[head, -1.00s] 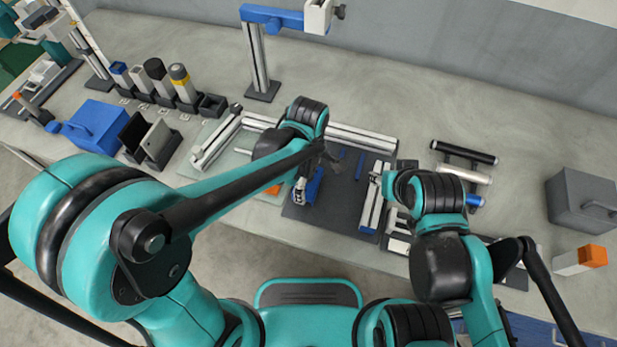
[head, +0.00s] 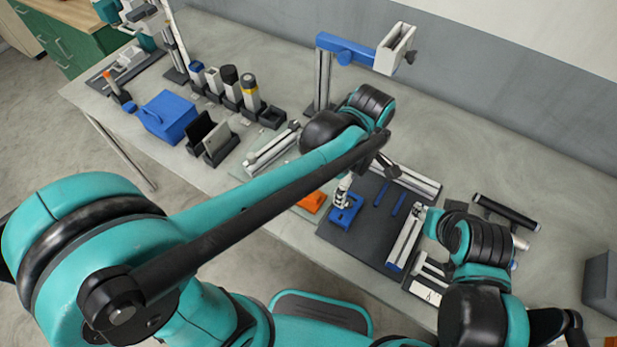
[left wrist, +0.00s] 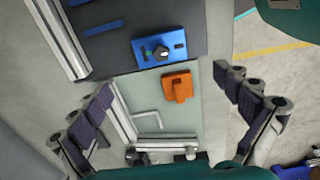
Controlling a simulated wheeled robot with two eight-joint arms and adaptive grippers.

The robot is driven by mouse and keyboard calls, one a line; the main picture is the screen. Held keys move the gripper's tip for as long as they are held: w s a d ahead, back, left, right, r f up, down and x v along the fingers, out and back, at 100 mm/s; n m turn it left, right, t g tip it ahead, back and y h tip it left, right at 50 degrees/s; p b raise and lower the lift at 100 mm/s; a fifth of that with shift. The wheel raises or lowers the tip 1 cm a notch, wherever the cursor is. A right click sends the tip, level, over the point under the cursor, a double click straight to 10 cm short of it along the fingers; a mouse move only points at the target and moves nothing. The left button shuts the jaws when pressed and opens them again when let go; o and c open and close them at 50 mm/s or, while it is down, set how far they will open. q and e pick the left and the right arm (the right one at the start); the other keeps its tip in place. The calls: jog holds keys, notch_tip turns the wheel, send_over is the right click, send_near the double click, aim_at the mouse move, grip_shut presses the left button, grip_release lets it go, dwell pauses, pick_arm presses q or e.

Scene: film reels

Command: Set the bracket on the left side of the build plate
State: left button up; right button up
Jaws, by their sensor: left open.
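An orange part (head: 312,202) with a raised block lies on the pale plate (left wrist: 130,92); it also shows in the left wrist view (left wrist: 178,87). A flat blue part (head: 346,214) with holes lies on the dark mat (head: 340,238), and a small dark and white piece shows on it in the left wrist view. I cannot tell for sure which part is the bracket. My left gripper (left wrist: 163,88) is open and empty above these parts, its fingers wide on either side. My own left forearm hides part of the pale plate in the head view. My right gripper is not visible.
Aluminium profiles edge the plate and mat. A post with a blue arm (head: 345,49) stands behind. A blue box (head: 167,117), dark holders (head: 210,137) and several upright cylinders stand left. Black and silver rods (head: 505,212) lie right.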

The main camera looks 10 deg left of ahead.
pick_arm(q)
jog(key=s+a+r+m+t, duration=0.1)
jog(key=s+a+m+t, duration=0.1)
jog(key=a+m, duration=0.5)
jog(key=s+a+r+m+t, duration=0.1)
jog(key=s+a+m+t, duration=0.2)
jog(key=a, duration=0.7)
jog(key=m+t, duration=0.2)
jog(key=m, duration=0.2)
jog(key=shift+a+r, duration=0.25)
jog(key=shift+a, duration=0.15)
